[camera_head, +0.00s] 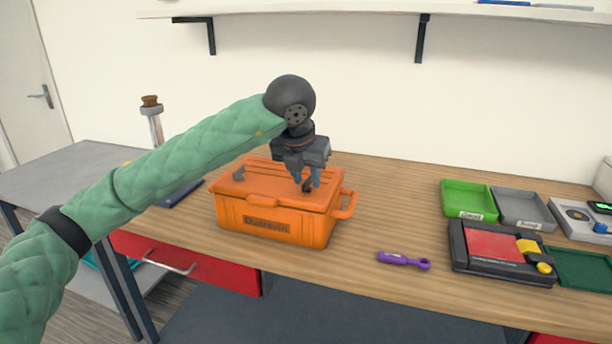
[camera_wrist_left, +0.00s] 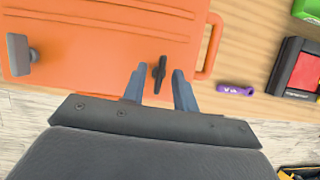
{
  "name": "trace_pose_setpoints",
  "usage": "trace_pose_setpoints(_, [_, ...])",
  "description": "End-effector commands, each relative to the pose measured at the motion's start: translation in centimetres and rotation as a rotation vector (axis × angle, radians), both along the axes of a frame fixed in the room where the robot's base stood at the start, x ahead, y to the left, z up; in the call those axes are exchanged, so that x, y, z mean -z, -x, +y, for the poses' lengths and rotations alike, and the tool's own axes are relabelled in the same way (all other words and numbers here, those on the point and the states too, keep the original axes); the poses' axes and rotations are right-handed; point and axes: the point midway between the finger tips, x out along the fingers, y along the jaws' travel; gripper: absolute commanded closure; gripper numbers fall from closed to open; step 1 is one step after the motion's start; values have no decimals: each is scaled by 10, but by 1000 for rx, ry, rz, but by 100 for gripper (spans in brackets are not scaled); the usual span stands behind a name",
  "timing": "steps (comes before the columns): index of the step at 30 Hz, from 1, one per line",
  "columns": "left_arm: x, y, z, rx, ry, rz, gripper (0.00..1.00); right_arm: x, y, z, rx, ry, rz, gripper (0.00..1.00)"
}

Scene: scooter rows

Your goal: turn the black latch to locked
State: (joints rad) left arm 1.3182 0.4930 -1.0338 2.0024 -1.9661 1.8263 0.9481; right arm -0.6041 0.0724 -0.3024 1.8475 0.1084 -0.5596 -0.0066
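The orange case (camera_head: 285,226) stands shut on the wooden bench. The small black latch (camera_head: 307,187) is on its lid, toward the right side. In the left wrist view the black latch (camera_wrist_left: 158,74) lies between my two finger tips, with a gap on each side. My left gripper (camera_head: 306,178) points down over the lid, and its blue-grey fingers are open around the latch. I cannot tell the exact height of the tips (camera_wrist_left: 157,73) above the lid. My right gripper is not in view.
A grey latch (camera_head: 238,174) sits at the lid's left, and a handle (camera_head: 346,206) sticks out on the case's right. A purple tool (camera_head: 403,260), a black box with a red panel (camera_head: 495,247) and a green tray (camera_head: 467,198) lie to the right. A shelf (camera_head: 370,8) hangs above.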

Motion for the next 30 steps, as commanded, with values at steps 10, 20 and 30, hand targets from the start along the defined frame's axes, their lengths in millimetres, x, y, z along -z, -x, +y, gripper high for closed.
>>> trace_pose_setpoints(10, [-13, 4, 2, 0, 0, -2, 71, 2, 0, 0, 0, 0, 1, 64])
trace_pose_setpoints(20, [-58, 22, 8, 0, 1, -2, 71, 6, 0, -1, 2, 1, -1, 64])
trace_pose_setpoints(30, [-72, 28, 11, 0, 0, 0, 71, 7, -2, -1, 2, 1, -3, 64])
